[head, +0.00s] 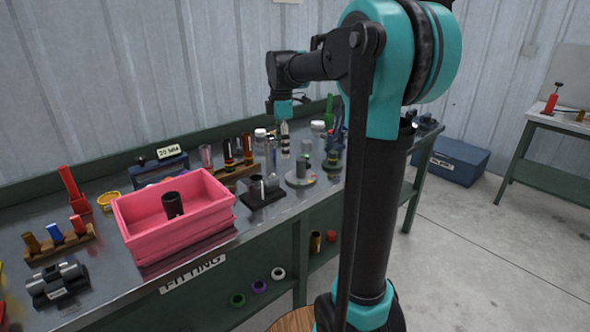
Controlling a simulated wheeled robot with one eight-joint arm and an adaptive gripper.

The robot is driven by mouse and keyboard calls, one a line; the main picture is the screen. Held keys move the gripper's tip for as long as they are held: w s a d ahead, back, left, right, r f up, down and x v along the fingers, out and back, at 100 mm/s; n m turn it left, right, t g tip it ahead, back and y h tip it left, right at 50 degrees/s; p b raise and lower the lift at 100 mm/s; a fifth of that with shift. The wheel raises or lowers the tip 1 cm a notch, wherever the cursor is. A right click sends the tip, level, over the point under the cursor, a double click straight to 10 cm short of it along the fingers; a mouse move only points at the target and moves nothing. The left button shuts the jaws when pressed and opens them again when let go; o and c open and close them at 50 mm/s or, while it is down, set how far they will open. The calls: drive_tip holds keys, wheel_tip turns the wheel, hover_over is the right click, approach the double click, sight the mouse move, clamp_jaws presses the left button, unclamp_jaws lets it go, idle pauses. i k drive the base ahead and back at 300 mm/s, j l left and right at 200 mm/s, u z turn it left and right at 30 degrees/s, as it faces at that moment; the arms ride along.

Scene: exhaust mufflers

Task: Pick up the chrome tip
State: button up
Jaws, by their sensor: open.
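My gripper (284,121) hangs down from the arm above the back part of the workbench, open, small in the view. Its fingertips are hard to tell from the small bottles and cylinders behind and below it. A shiny silver cylinder (270,151) stands just below and left of my gripper and looks like a chrome tip, but I cannot be sure. Another small shiny piece (272,181) stands on a dark block (262,195) further forward. My gripper appears apart from both.
A pink bin (187,233) holding a black cylinder (173,204) stands at the bench's front. Left are a wooden rack (58,247) and a dark fixture (57,284).

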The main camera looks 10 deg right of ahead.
sight(270, 143)
drive_tip(key=i+l+u, duration=0.2)
drive_tip(key=i+l, duration=0.15)
drive_tip(key=i+l+u, duration=0.15)
drive_tip(key=l, duration=0.35)
drive_tip(key=i+l+u, duration=0.2)
drive_tip(key=i+l, duration=0.2)
